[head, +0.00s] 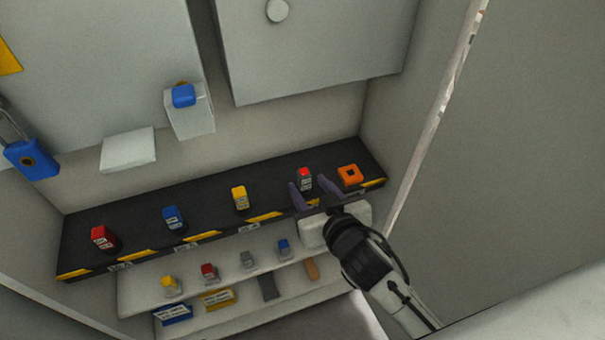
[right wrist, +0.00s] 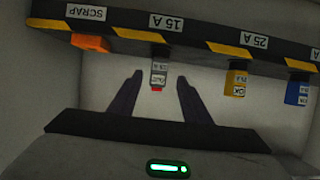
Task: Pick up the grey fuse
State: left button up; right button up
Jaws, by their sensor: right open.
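A grey fuse (head: 305,181) with a red end and a pale label stands on the black shelf (head: 140,225), toward its right end. In the right wrist view the grey fuse (right wrist: 159,72) appears upside down under the 15 A label, between the two finger tips in the picture. My right gripper (head: 311,192) is open and empty, its fingers close in front of this fuse. I cannot tell whether they touch it. My left gripper is not in view.
On the black shelf stand a yellow fuse (head: 240,198), a blue fuse (head: 173,217), a red fuse (head: 103,238) and an orange scrap holder (head: 349,174) right of the gripper. The lower shelf holds several smaller fuses. A blue padlock (head: 32,160) hangs at left. A side wall (head: 500,170) stands right.

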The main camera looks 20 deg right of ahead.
aim_at(298, 173)
jog(key=x, duration=0.8)
jog(key=shift+w+d+f, duration=0.1)
jog(key=shift+w+f, duration=0.2)
jog(key=shift+f, duration=0.1)
grip_shut()
